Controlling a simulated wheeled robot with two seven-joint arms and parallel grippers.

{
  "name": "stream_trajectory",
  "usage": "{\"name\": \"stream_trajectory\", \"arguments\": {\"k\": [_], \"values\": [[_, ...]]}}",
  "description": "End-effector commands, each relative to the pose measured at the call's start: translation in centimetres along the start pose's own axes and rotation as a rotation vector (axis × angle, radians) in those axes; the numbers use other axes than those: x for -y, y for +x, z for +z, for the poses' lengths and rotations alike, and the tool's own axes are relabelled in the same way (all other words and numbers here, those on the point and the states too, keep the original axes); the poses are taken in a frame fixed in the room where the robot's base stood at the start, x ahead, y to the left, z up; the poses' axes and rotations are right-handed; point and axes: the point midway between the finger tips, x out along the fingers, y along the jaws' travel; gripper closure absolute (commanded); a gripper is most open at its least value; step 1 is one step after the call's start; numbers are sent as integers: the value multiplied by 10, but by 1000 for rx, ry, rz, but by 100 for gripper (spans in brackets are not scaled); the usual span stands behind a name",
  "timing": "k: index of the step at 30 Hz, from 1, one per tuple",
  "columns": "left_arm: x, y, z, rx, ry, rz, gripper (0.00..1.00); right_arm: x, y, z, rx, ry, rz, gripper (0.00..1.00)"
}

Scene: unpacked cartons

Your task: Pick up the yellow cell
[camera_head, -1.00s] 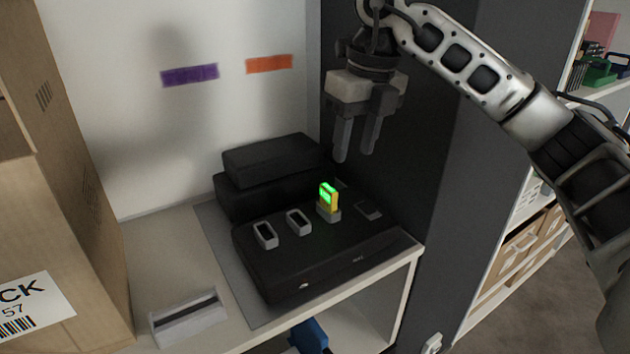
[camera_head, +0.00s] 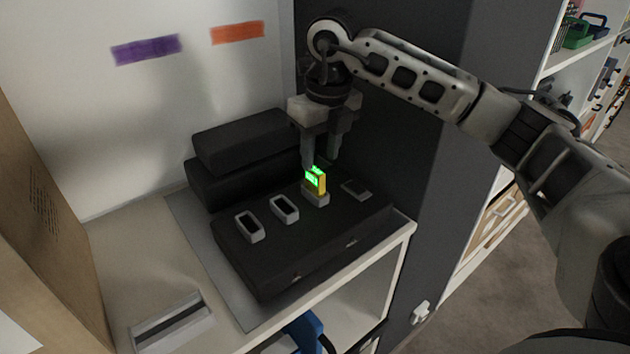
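The yellow cell (camera_head: 321,184), with a glowing green face, stands upright in a grey slot (camera_head: 317,199) of the black charger box (camera_head: 300,252). My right gripper (camera_head: 320,163) points down just above and behind the cell. Its two fingers are apart, with the top of the cell near their tips. I cannot tell whether the tips reach around the cell, and nothing is seen held. My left gripper is not in the view.
Two empty grey slots (camera_head: 284,208) and a flat grey piece (camera_head: 356,189) are on the charger. Stacked black boxes (camera_head: 245,150) stand behind it. A dark wall panel (camera_head: 430,110) rises close on the right. A grey holder (camera_head: 172,322) and a carton (camera_head: 40,200) are at the left.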

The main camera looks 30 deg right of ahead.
Motion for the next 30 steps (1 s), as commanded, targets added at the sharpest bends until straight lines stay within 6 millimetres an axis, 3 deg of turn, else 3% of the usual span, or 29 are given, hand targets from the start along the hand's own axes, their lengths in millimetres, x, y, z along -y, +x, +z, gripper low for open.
{"name": "stream_trajectory", "arguments": {"k": [10, 19, 24, 30], "values": [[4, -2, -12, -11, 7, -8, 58, -6, 45, 1, -3, 0, 0, 60], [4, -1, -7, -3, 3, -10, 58, -6, 51, 2, 0, 0, 0, 60], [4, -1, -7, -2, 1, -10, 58, -6, 51, 2, 0, 0, 0, 100], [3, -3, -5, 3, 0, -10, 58, -6, 51, 2, 1, 0, 0, 100]]}}
